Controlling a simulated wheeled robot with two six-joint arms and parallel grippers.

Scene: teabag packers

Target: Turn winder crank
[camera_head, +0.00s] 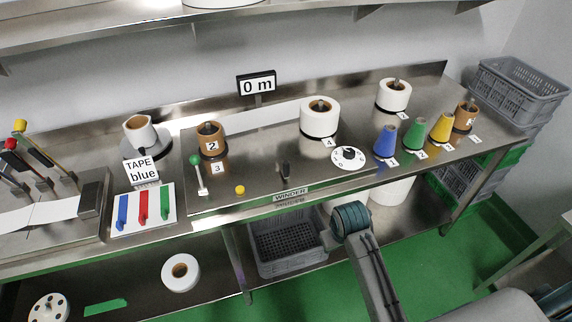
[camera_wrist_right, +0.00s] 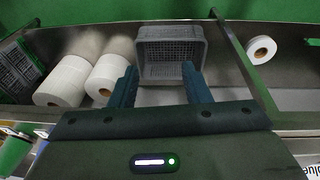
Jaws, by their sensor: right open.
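The winder is the flat steel unit (camera_head: 250,200) on the bench, with a "WINDER" label (camera_head: 291,194) on its front edge. A small dark upright handle (camera_head: 285,171), which looks like the crank, stands just behind that label. My right arm reaches in from the lower right in the head view, its teal wrist end in front of the bench edge and apart from the handle. My right gripper (camera_wrist_right: 158,68) is open and empty in the right wrist view, pointing toward the lower shelf. The crank does not show there. My left gripper is not in view.
A "0 m" display (camera_head: 257,84) stands behind the winder. A green-knobbed lever (camera_head: 196,172), yellow button (camera_head: 240,189) and white dial (camera_head: 348,158) sit on it. Rolls, including a white one (camera_head: 320,117), and coloured cones stand around. A grey crate (camera_wrist_right: 171,52) is on the lower shelf.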

